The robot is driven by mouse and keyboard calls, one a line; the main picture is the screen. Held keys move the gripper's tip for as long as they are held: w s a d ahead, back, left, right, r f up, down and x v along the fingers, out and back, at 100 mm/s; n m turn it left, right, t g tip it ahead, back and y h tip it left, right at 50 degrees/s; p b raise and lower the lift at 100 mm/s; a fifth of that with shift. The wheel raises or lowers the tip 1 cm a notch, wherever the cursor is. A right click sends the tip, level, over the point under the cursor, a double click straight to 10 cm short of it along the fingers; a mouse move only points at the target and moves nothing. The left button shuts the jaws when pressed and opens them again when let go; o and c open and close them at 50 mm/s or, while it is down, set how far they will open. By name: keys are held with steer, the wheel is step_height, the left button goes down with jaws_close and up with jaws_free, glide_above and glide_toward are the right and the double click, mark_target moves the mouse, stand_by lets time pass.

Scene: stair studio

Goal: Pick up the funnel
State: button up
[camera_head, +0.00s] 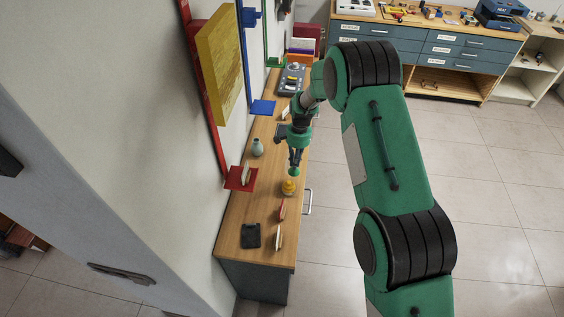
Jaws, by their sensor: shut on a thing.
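My gripper (295,163) hangs down over the wooden counter (238,224), at the end of my green arm. It is shut on a small green thing, which looks like the funnel (294,172), at its fingertips. The funnel is small in this view and partly covered by the fingers, so its shape is hard to make out. I cannot tell for sure whether it is clear of the counter top.
A yellow object (289,187) sits just below the gripper in the picture. A grey-green vase (257,147) stands to the left. A red item (282,208) and a black item (251,236) lie nearer. Coloured wall brackets and a yellow panel (225,65) border the counter's left side.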

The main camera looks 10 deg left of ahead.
steer(key=shift+d, duration=1.2)
